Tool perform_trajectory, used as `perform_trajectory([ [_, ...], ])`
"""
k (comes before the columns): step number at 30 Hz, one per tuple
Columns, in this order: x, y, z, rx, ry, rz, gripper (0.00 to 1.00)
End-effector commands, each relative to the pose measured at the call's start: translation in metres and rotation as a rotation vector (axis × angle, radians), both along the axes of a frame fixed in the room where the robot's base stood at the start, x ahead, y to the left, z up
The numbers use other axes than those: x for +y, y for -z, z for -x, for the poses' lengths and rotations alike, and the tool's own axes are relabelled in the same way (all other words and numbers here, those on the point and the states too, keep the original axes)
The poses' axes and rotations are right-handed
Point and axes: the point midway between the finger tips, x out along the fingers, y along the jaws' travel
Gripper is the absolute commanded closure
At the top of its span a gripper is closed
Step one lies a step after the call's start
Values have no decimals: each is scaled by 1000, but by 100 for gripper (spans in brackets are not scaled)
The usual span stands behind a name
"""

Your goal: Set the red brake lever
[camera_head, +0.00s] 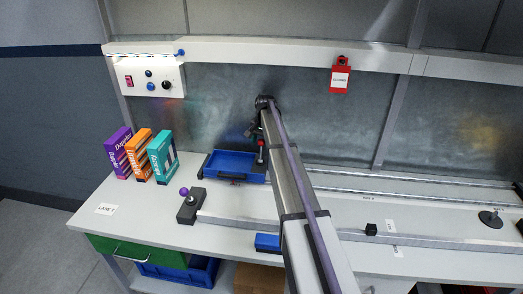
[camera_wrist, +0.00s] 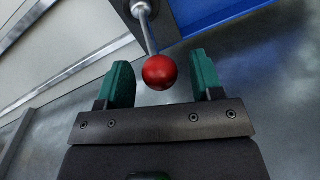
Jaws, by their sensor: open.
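The red brake lever shows in the wrist view as a metal rod with a red ball knob (camera_wrist: 159,72) at its end. Its rod runs up from the ball to a grey metal mount at the top of the picture. My gripper (camera_wrist: 162,80) is open, with one green finger on each side of the ball and a visible gap to both. In the head view the lever's red part (camera_head: 261,143) is small and partly hidden by my arm, beside the blue tray (camera_head: 232,178). My gripper is mostly hidden behind the arm there.
Purple, orange and teal boxes (camera_head: 163,157) stand at the left of the bench. A black block with a purple knob (camera_head: 184,191) sits in front of the tray. A control box (camera_head: 150,80) and a red tag (camera_head: 340,76) are on the back wall. A green drawer (camera_head: 135,252) is below.

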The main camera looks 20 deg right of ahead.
Motion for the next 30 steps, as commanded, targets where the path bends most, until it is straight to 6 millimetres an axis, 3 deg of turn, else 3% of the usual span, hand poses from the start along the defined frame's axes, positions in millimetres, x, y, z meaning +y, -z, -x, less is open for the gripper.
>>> perform_trajectory([
  [6,0,-1,0,0,0,0,41],
  [21,0,-1,0,0,-1,0,88],
  [26,4,-1,0,-4,-5,3,88],
  [30,21,-2,-1,-27,-22,19,88],
])
